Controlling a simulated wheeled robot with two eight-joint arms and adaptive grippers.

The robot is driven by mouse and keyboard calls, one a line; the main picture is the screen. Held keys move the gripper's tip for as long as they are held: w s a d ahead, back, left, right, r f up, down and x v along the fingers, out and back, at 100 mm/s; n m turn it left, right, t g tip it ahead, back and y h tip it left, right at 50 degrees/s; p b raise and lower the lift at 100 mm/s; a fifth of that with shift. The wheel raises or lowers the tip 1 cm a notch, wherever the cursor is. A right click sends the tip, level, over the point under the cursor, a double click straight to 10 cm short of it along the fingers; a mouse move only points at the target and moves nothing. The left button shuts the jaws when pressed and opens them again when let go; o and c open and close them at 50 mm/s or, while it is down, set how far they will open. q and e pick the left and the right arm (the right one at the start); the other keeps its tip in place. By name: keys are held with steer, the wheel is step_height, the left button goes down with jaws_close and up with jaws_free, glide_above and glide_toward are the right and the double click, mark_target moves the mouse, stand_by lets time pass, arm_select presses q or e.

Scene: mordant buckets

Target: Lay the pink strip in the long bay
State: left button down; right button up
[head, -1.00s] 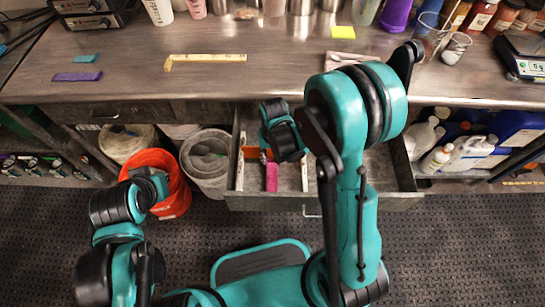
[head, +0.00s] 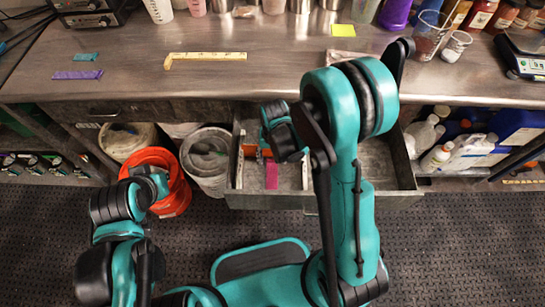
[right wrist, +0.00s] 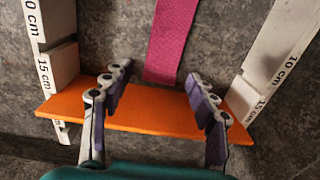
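The pink strip (head: 271,176) lies on the floor of the open drawer (head: 365,200), between two white dividers with cm marks.
The white dividers (right wrist: 50,65) and (right wrist: 275,70) stand on either side of my right fingers. An orange bucket (head: 175,200) and a grey bucket (head: 207,175) stand left of the drawer. The worktop holds a folding rule (head: 205,56), teal and purple strips (head: 78,75), and jars behind.

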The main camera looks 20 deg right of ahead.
step_height(320, 180, up, 12)
stand_by(0.6)
steer(key=shift+d, duration=0.1)
stand_by(0.4)
